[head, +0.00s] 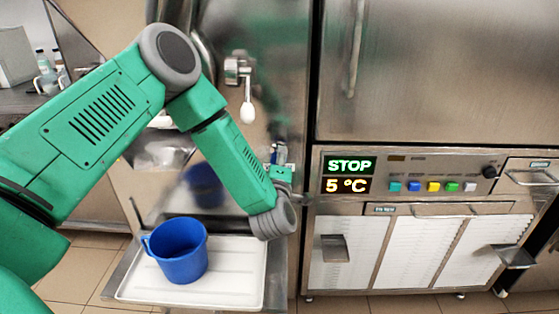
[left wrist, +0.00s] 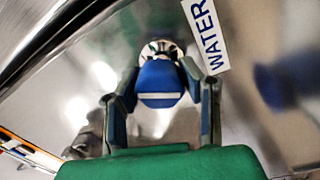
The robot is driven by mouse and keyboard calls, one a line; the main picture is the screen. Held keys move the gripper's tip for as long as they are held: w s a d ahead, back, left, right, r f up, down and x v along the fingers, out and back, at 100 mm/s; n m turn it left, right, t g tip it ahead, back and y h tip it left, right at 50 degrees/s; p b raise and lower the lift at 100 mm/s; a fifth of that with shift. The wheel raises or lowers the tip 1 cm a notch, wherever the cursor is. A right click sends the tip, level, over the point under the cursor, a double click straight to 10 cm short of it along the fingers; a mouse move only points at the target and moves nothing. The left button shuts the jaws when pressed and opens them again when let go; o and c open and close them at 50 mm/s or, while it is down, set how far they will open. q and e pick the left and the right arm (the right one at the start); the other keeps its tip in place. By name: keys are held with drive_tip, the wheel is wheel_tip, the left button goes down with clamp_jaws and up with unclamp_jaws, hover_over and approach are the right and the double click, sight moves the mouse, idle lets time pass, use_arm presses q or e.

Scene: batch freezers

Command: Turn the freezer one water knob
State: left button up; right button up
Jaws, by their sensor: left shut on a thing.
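The water knob (left wrist: 158,88) shows in the left wrist view as a blue cap with a white bar across it, on a silver round base. A white "WATER" label (left wrist: 206,38) is beside it on the metal panel. My left gripper (left wrist: 161,74) has its two fingers on either side of the knob and is shut on it. In the head view my left gripper (head: 277,152) is small at the freezer front, and the knob cannot be made out there. The white bar lies nearly level in the wrist view. My right gripper is not in view.
A blue jug (head: 180,262) stands on a white tray (head: 235,288) below my left forearm. A metal tap with a white-tipped lever (head: 248,112) is above. At the right, a second machine has a lit panel (head: 348,175) reading STOP and 5 °C.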

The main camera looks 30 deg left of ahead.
use_arm(q)
drive_tip(key=shift+s+f, duration=0.1)
drive_tip(key=shift+f, duration=0.1)
drive_tip(key=o, duration=1.1)
drive_tip(key=shift+c, duration=0.2)
drive_tip(key=shift+o, duration=0.6)
drive_tip(key=shift+a, duration=0.1)
drive_tip(key=v, duration=1.2)
drive_tip(key=shift+r, duration=0.1)
